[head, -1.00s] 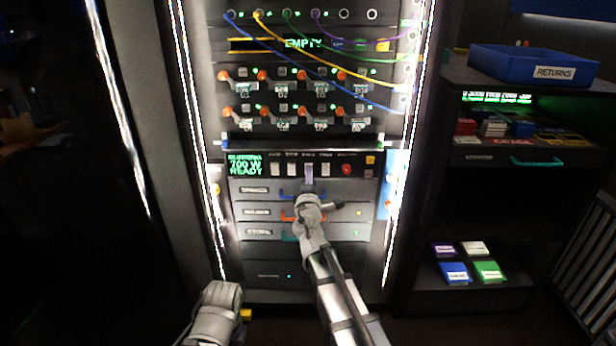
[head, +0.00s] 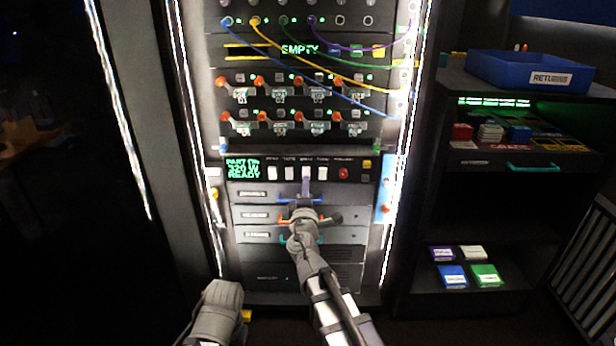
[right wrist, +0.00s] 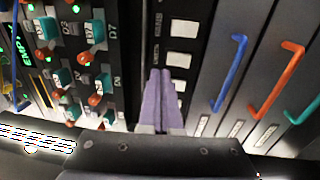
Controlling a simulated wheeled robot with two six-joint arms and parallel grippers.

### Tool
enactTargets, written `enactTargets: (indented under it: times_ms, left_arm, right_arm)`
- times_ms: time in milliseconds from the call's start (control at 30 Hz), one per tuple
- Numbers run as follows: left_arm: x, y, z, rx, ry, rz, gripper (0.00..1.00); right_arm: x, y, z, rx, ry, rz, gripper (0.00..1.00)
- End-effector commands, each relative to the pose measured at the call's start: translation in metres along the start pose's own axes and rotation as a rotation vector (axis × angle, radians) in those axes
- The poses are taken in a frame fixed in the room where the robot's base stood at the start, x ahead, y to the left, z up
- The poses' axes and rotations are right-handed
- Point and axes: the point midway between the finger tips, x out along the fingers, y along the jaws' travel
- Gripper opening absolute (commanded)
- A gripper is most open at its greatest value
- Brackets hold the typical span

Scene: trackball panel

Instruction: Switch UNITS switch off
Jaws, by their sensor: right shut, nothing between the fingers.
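A row of white rocker switches (head: 272,173) sits on a black control strip in the rack, beside a green-lit display (head: 243,168). Labels above the switches are too small to read, so I cannot tell which is UNITS. In the right wrist view the shut fingers (right wrist: 161,75) point at the strip, beside several white switches (right wrist: 184,28); contact cannot be told. My left arm shows at the lower left; its fingers do not show.
Drawers with blue (head: 290,200), orange and teal handles lie just below the strip, close to my right wrist. A red button (head: 343,173) is right of the switches. Levers and hanging cables are above. A shelf with a blue RETURNS tray (head: 546,88) stands right.

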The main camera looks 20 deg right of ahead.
Motion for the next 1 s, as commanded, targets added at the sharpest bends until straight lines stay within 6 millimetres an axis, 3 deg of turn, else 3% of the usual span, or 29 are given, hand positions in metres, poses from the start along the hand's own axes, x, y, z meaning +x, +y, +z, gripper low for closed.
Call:
enactTargets:
  times_ms: [33, 100, 333, 1000]
  left_arm:
    - [-0.003, -0.001, 0.000, -0.001, 0.000, 0.000, 0.50]
    - [-0.004, -0.001, 0.000, -0.001, 0.000, -0.001, 0.50]
    - [-0.008, -0.001, 0.001, -0.002, -0.001, -0.001, 0.50]
    - [-0.009, -0.001, 0.001, -0.002, -0.001, -0.001, 0.50]
  right_arm:
    - [-0.018, 0.005, 0.001, 0.001, 0.003, 0.000, 0.00]
    - [-0.031, 0.008, 0.001, 0.001, 0.003, 0.000, 0.00]
    - [-0.062, 0.016, 0.000, 0.001, 0.002, 0.000, 0.00]
    - [-0.073, 0.014, 0.005, 0.056, -0.046, -0.017, 0.00]
